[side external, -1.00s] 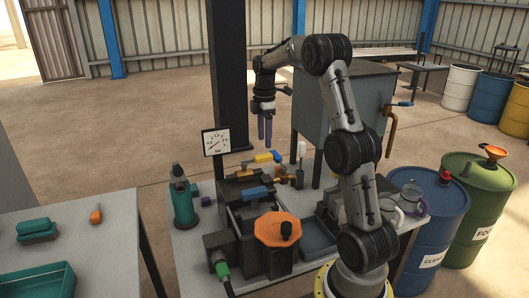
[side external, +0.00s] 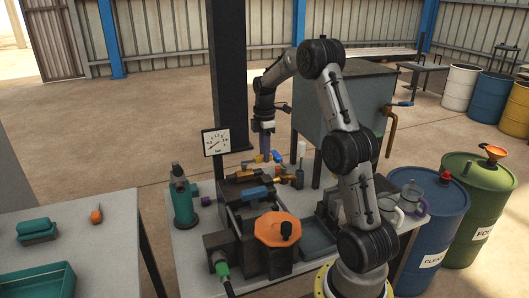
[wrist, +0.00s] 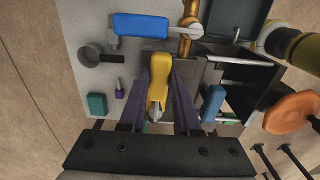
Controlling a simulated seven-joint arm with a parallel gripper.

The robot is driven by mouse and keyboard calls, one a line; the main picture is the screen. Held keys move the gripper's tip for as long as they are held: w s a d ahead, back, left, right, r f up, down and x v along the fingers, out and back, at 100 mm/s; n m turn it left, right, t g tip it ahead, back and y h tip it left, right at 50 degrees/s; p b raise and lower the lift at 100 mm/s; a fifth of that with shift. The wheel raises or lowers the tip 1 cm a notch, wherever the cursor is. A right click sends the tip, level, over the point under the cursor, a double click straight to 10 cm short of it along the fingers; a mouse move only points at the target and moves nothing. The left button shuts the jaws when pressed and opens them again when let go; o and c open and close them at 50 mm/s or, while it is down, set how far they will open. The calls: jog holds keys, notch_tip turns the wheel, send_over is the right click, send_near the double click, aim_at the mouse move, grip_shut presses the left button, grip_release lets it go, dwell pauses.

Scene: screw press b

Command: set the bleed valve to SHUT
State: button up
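The yellow valve handle (wrist: 158,72) lies between my gripper's two purple fingers in the wrist view, with its length along them. My gripper (wrist: 160,92) is open, with a gap showing beside the handle; I cannot tell whether either finger touches it. In the side view my gripper (side external: 266,152) points down over the valves, and its fingers partly hide the yellow handle (side external: 260,158). Brass pipework (wrist: 190,14) runs close by. No SHUT mark is legible, so I cannot tell which valve is the bleed valve.
A blue handle (wrist: 141,26) lies beyond the yellow one, and another blue handle (wrist: 213,103) is right of my fingers. The orange handwheel (side external: 272,229) and teal bottle-like tool (side external: 184,203) stand nearby.

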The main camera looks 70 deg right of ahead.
grip_shut()
dwell(1.0)
